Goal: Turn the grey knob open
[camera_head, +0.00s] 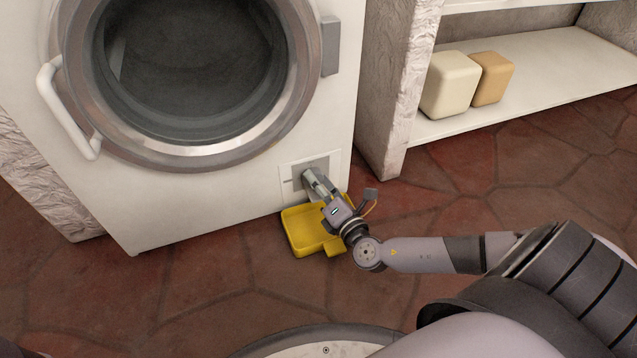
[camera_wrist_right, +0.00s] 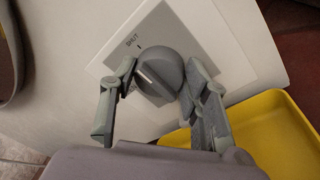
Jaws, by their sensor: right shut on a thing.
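The grey knob (camera_wrist_right: 160,68) is round and sits on a grey square plate (camera_wrist_right: 180,32) low on the front of the white washing machine (camera_head: 220,190). A pale line on the knob's face slants across it. The word SHUT and a short tick are printed on the plate above the knob; another label at lower left is mostly covered by a finger. My right gripper (camera_head: 314,182) is shut on the knob, one finger on either side of it in the right wrist view. In the head view the fingers mostly hide the knob. My left gripper is not in view.
A yellow tray (camera_head: 300,238) lies on the red stone floor directly below my right gripper; it also shows in the right wrist view (camera_wrist_right: 268,140). A white shelf (camera_head: 540,85) with a cream block (camera_head: 450,85) and a tan block (camera_head: 492,80) stands to the right.

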